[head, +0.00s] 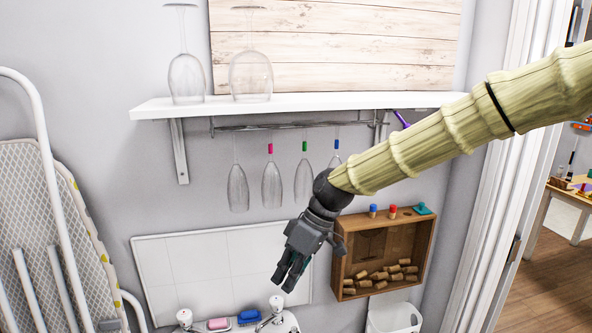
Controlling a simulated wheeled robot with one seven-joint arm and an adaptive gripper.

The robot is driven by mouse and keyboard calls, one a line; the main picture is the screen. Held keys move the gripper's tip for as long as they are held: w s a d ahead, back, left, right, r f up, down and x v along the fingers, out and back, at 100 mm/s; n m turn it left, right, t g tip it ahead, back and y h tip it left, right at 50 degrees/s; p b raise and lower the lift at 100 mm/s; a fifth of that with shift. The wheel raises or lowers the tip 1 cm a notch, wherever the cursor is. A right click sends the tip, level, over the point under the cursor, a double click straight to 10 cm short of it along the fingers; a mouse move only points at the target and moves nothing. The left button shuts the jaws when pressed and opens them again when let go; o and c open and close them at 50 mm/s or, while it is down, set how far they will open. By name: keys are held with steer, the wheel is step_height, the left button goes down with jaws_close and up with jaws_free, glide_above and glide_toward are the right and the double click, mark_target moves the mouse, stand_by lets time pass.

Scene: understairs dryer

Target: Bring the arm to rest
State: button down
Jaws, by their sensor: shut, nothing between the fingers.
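My gripper (290,272) is shut and empty. It points down at the lower middle of the head view, at the end of my arm, which comes in from the right. It appears in front of the white tiled panel (185,262) and just left of the wooden box (423,248). I cannot tell how far it is from the wall.
A white shelf (300,103) bears two upturned glasses; several glasses (271,185) hang beneath it. The wooden box holds corks (379,278). Below are a basin with taps (276,306) and a white bin (394,319). An ironing board (60,200) leans at left; a doorway opens at right.

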steer(key=s+d+f+m+b, duration=0.1)
steer(key=s+d+f+m, duration=0.2)
steer(key=f, duration=0.9)
steer(key=s+d+f+m+h+b, duration=0.1)
steer(key=s+d+f+m, duration=0.15)
steer(key=s+f, duration=0.65)
steer(key=s+d+f+m+b, duration=0.1)
steer(key=d+f+m, duration=0.15)
steer(key=f, duration=1.25)
steer(key=s+d+f+m+t+h+b, duration=0.1)
steer(key=s+d+f+m+h, duration=0.1)
steer(key=s+d+f, duration=0.5)
steer(key=s+d+f+m+h+b, duration=0.1)
steer(key=s+d+f+m+h, duration=0.1)
steer(key=s+d+f, duration=0.6)
steer(key=s+d, duration=0.1)
steer(key=s, duration=0.5)
steer(key=shift+s+d+f+t, duration=0.15)
steer(key=shift+d+f+t, duration=0.05)
steer(key=shift+d+t, duration=0.2)
